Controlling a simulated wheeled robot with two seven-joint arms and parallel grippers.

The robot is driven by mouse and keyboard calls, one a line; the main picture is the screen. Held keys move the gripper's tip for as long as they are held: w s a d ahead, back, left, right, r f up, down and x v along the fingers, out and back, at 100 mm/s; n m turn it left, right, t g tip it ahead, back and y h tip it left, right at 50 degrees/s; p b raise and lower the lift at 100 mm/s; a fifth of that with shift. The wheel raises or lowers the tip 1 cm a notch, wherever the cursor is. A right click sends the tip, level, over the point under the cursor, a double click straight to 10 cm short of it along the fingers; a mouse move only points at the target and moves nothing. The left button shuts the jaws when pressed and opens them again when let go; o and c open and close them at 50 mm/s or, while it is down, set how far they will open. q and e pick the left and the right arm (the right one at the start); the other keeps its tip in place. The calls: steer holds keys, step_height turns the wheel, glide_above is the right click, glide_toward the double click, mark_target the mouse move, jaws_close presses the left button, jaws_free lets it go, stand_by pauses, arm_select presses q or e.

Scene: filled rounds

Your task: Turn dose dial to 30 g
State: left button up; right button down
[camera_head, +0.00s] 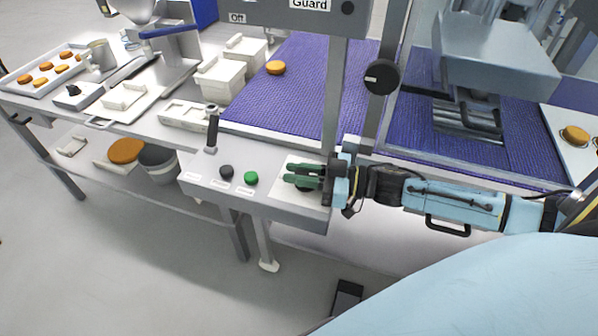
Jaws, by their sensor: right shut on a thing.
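My right gripper (292,177) reaches in from the right, with its dark green fingers over the right end of the grey control panel (262,202). It is shut on the dose dial, which sits on a white scale plate (296,161). The fingers cover most of the dial, so its pointer and the scale numbers, including 30 g, cannot be read. My left gripper is not in view.
Left of the dial are a green button (251,178), a black button (226,171) and an upright lever (212,132). A grey post (337,95) rises just behind the gripper. Another black knob (381,77) is on a further post. A purple belt (290,95) lies behind.

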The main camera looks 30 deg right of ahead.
steer(key=c, duration=1.3)
jaws_free()
steer(key=p+v, duration=0.1)
steer(key=v, duration=1.2)
steer(key=shift+s+d, duration=0.1)
steer(key=shift+s, duration=0.05)
